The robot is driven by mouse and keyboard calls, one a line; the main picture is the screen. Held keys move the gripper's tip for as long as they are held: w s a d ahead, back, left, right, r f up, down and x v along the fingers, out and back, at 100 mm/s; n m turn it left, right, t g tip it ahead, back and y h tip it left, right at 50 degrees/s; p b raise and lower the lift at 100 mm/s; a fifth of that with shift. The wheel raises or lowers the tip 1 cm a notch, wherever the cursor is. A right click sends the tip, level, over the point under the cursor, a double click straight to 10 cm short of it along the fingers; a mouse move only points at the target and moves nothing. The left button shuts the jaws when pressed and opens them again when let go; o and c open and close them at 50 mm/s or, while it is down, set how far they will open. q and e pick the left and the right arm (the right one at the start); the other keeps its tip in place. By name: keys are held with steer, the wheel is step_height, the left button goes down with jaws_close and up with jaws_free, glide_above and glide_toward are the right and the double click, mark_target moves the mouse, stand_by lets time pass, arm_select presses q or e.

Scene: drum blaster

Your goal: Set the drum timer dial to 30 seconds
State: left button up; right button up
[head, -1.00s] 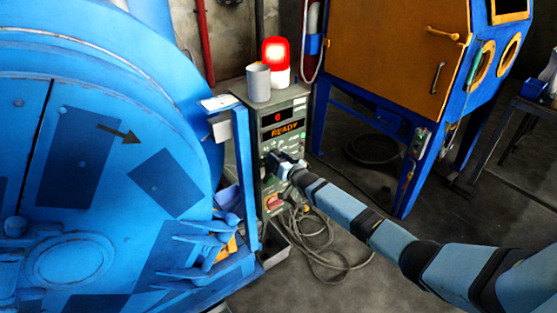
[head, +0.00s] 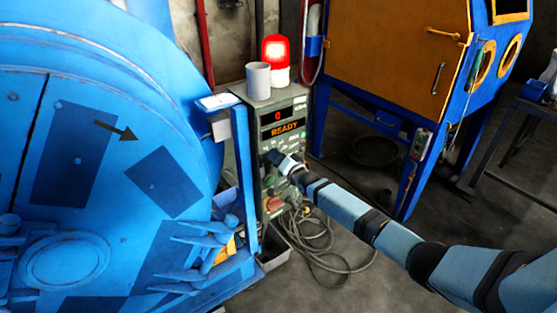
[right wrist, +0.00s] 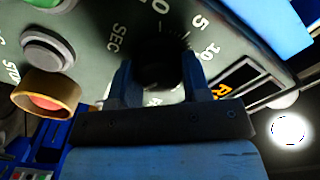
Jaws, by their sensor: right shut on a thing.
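The drum's control box (head: 283,103) stands beside the blue drum (head: 75,150). Its display (head: 284,123) shows a red 0 above the word READY. My right gripper (head: 271,160) is at the front of the box. In the right wrist view, the fingers of my right gripper (right wrist: 159,78) are shut on the black timer dial (right wrist: 163,62), one on each side. Numbers such as 5 and 10 and the word SEC are printed around it. The dial's pointer is too dark to read, and the lower scale is mostly hidden. My left gripper is not in view.
An emergency-stop-like red button with a yellow collar (right wrist: 46,94) and a grey button (right wrist: 47,50) sit near the dial. A grey cup (head: 258,80) and a lit red beacon (head: 277,55) stand on the box. Cables (head: 318,245) lie on the floor below.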

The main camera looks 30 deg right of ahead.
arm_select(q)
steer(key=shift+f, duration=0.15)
arm_select(e)
steer(key=o, duration=0.9)
steer(key=shift+s, duration=0.1)
arm_select(q)
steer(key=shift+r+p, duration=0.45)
steer(key=shift+p, duration=0.65)
arm_select(e)
steer(key=s+d, duration=0.2)
steer(key=s, duration=1.1)
steer(key=shift+s, duration=0.25)
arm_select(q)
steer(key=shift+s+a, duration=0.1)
